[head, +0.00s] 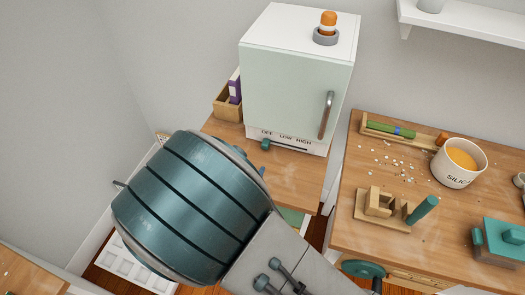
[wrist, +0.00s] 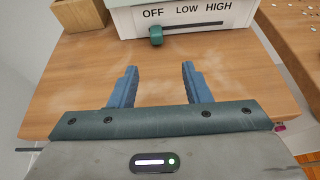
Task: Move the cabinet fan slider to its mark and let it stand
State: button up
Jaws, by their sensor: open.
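The pale green cabinet (head: 290,85) stands at the back of a wooden table. The fan slider's teal knob (wrist: 156,36) sits at the left end of a dark slot (wrist: 200,26), below the OFF label (wrist: 152,13). LOW (wrist: 187,11) and HIGH (wrist: 218,7) are printed to its right. The knob also shows in the head view (head: 266,144). My gripper (wrist: 158,72) is open and empty over the tabletop, in front of the knob and apart from it. In the head view my arm hides most of the gripper.
A wooden box with a purple item (head: 234,86) stands left of the cabinet. A metal door handle (head: 326,115) sticks out above the slider panel. A second table at right holds a cup of orange material (head: 458,163) and a wooden fixture (head: 383,209). The tabletop before the slider is clear.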

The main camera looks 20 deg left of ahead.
aim_at(264, 147)
jog(key=shift+a+f, duration=0.25)
jog(key=p+x, duration=0.1)
jog(key=x, duration=1.2)
jog(key=shift+w, duration=0.25)
grip_shut()
